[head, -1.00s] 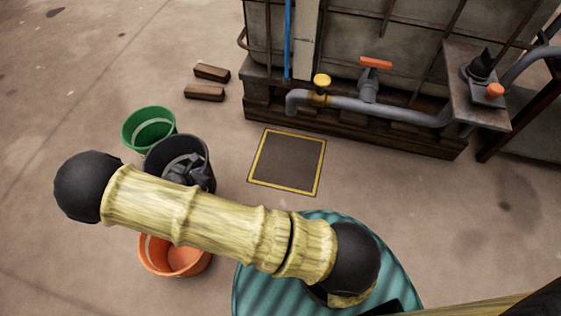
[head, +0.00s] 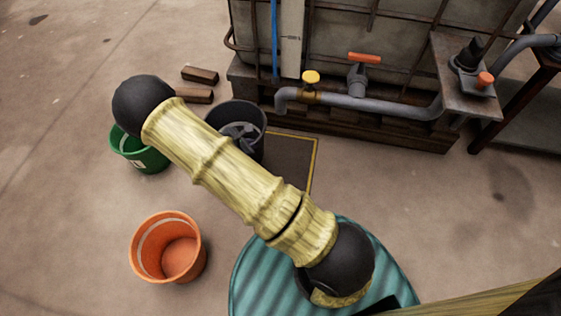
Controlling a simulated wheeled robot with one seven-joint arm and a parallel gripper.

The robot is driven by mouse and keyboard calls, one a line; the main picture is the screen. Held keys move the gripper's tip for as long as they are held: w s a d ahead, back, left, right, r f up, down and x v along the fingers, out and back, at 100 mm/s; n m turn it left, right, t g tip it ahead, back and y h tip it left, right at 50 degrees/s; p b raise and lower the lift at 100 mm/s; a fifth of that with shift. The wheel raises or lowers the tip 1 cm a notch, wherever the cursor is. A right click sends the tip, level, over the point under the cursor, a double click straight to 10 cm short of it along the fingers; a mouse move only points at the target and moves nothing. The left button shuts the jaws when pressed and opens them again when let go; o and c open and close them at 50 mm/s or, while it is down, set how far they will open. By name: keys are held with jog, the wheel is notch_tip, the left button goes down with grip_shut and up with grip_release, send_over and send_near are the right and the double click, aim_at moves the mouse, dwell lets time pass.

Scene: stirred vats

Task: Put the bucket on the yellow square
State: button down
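A black bucket (head: 257,116) with grey pieces inside (head: 238,132) overlaps the far left corner of the yellow-edged square (head: 293,152) in the head view. The square is a dark floor patch with a yellow border; its left part is hidden by the bucket and my arm. Whether the bucket touches the floor cannot be told, as my arm covers its lower left side. A green bucket (head: 143,160) stands to the left, partly hidden by my arm. An orange bucket (head: 149,262) stands empty at the lower left. My gripper is not visible; my arm's thick yellow link blocks the view.
Two wooden blocks (head: 200,76) lie beyond the buckets. Floor right of the square is clear.

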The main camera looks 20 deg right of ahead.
jog(key=s+d+m+g, duration=0.2)
jog(key=d+m, duration=0.2)
jog(key=d, duration=0.9)
jog(key=shift+s+g+h+b, duration=0.3)
jog(key=shift+g+h+b, duration=0.1)
jog(key=shift+r, duration=0.15)
jog(key=s+p, duration=0.1)
jog(key=p, duration=0.2)
jog(key=s+a+p, duration=0.1)
jog(key=p, duration=0.2)
jog(key=shift+s+a, duration=0.25)
